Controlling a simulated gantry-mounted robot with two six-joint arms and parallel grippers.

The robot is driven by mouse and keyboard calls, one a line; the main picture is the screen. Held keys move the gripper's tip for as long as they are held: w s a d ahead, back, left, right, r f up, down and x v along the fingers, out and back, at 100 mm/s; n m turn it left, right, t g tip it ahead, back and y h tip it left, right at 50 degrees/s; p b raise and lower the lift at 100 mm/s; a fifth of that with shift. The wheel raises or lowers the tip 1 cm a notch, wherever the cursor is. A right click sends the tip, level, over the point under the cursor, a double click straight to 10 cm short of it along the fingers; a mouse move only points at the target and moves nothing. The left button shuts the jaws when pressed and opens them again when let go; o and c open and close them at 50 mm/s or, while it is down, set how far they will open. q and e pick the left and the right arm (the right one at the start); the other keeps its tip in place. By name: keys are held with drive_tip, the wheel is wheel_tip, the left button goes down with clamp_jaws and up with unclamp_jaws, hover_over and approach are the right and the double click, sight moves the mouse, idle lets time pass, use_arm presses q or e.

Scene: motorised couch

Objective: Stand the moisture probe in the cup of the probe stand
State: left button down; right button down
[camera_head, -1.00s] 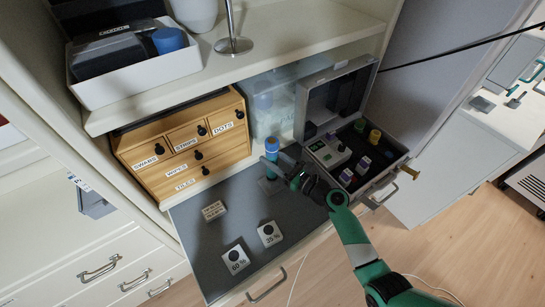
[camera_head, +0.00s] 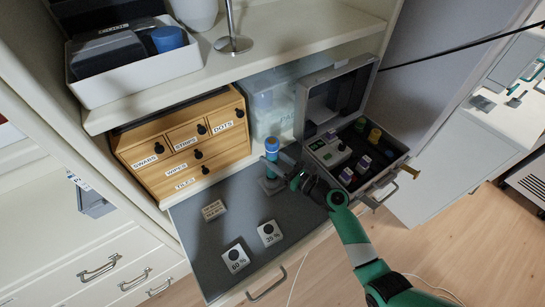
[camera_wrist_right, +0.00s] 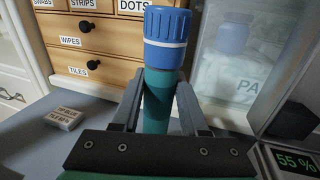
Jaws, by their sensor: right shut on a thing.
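The moisture probe has a teal body and a blue cap with a pale band. It stands about upright in the head view (camera_head: 271,146) and fills the middle of the right wrist view (camera_wrist_right: 166,40). My right gripper (camera_head: 273,178) is shut on its teal body, below the cap, with one finger on each side in the wrist view (camera_wrist_right: 158,105). My left gripper is out of view.
Behind is a wooden drawer box (camera_head: 185,148). An open grey case (camera_head: 340,110) with a small meter (camera_head: 328,150) and coloured vials stands close to the right. The drawer surface between is clear.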

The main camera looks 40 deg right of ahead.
drive_tip(key=shift+f+b, duration=2.2)
drive_tip(key=shift+f, duration=0.3)
drive_tip(key=shift+c, duration=1.8)
unclamp_jaws()
drive_tip(key=shift+r, duration=0.1)
wheel_tip(320, 180, up, 6)
drive_tip(key=p, duration=0.6)
